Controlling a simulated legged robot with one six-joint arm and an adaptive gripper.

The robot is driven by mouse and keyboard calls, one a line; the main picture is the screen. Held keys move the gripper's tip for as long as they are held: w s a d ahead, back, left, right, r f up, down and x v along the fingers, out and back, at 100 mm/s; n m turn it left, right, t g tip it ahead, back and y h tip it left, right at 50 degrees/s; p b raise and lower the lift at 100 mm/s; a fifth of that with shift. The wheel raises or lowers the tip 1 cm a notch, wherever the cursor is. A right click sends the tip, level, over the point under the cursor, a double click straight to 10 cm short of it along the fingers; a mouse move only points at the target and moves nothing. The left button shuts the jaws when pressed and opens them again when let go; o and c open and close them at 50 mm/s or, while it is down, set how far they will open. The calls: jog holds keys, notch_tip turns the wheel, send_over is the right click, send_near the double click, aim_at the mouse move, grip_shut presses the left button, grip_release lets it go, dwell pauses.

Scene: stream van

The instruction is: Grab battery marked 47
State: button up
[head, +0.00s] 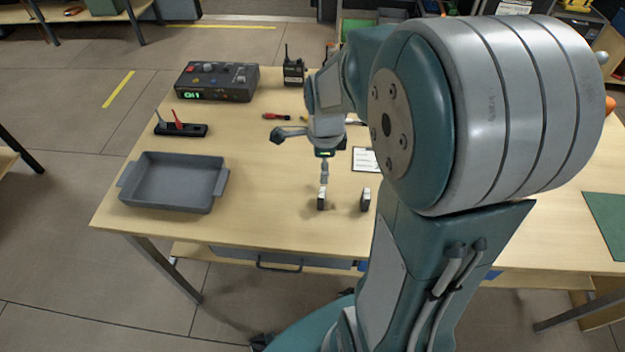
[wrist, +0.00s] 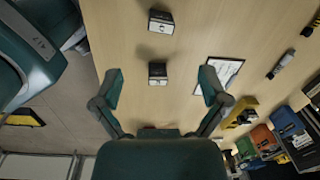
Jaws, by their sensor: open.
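Two small dark blocks with pale faces, which look like batteries, stand on the table: a left one (head: 321,200) and a right one (head: 365,201) in the head view. In the wrist view one block (wrist: 157,75) lies between my two spread fingers in the picture and another (wrist: 161,22) farther up. Their markings are too small to read, so I cannot tell which is 47. My gripper (wrist: 161,72) is open and empty. In the head view my gripper (head: 301,152) is over the table, near the blocks, partly hidden by my arm.
A grey tray (head: 140,202) stands on the left of the wooden table (head: 265,220). Behind it are a black holder (head: 185,131), a control box (head: 240,92) and a radio (head: 293,72). A clipboard (head: 364,158) lies behind the right block. The front of the table is clear.

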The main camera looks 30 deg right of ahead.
aim_at(322, 192)
jog(key=f+m, duration=0.1)
jog(key=m, duration=0.1)
jog(key=w+d+f, duration=0.1)
jog(key=shift+f+m+g, duration=0.3)
jog(key=shift+m, duration=0.1)
jog(key=shift+d+f, duration=0.15)
jog(key=shift+f, duration=0.15)
jog(key=f, duration=0.6)
jog(key=shift+s+a, duration=0.1)
jog(key=shift+a, duration=0.2)
notch_tip(322, 192, down, 5)
jog(key=shift+r, duration=0.2)
jog(key=shift+s, duration=0.1)
jog(key=c, duration=1.2)
